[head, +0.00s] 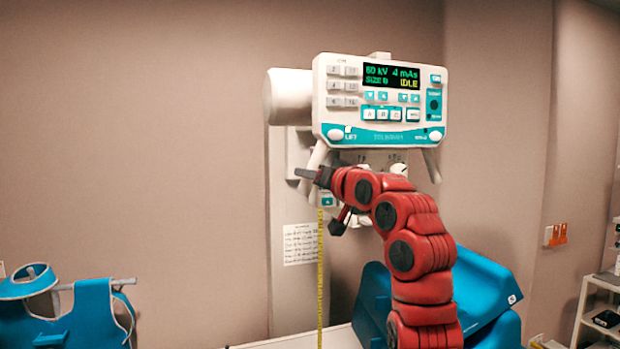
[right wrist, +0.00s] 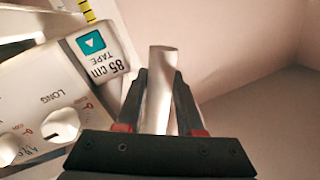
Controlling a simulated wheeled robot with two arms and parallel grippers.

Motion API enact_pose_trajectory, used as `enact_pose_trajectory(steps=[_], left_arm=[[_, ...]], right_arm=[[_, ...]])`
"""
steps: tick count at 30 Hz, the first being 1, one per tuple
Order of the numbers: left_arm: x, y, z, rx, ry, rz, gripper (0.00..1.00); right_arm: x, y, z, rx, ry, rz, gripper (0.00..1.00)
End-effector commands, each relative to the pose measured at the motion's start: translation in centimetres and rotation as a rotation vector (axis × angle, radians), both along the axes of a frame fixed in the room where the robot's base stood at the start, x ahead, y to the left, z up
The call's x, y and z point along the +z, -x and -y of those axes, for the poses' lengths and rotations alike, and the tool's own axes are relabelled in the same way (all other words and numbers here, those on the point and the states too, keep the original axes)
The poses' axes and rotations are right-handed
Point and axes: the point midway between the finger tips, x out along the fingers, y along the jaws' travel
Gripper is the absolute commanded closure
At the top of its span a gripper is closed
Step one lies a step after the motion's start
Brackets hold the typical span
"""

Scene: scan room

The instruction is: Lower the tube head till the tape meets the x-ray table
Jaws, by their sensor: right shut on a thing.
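The tube head (head: 380,100) is a white box with a teal-trimmed panel; its display reads 60 kV, 4 mAs, IDLE. My right gripper (head: 306,174) is shut on the white handle (head: 319,153) below its left side. The right wrist view shows both fingers around this pale bar (right wrist: 160,75). The pale x-ray table (head: 340,338) shows only at the bottom edge. I cannot tell whether the tape touches it. My left gripper is out of view.
A blue cushioned piece (head: 480,290) is behind my right arm. A blue apron (head: 90,315) hangs on a rail at lower left. A white column (head: 293,240) with a paper notice (head: 300,244) stands behind the tape. A shelf rack (head: 590,310) is at far right.

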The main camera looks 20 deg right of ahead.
Motion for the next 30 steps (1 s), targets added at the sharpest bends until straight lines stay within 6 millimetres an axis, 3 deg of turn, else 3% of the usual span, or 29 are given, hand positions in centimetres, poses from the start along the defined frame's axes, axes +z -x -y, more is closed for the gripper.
enact_pose_trajectory(steps=[1, 9, 20, 21, 22, 30], left_arm=[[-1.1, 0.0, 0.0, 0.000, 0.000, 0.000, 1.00], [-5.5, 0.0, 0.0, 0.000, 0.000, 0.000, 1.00], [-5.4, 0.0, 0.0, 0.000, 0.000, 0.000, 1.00], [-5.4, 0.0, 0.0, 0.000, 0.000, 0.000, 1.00], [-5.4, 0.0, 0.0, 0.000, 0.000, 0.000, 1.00], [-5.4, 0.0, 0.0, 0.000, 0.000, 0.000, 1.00]], right_arm=[[-1.5, -0.1, 0.0, 0.002, 0.000, -0.009, 1.00], [-6.8, -0.1, -0.1, 0.004, -0.001, -0.010, 1.00], [-6.7, -0.1, 0.0, 0.001, -0.001, -0.005, 1.00], [-6.7, -0.1, 0.0, 0.002, 0.000, -0.006, 0.57], [-6.7, -0.1, 0.0, 0.001, -0.001, -0.005, 0.52], [-6.8, -0.1, 0.0, 0.002, 0.000, -0.006, 0.52]])
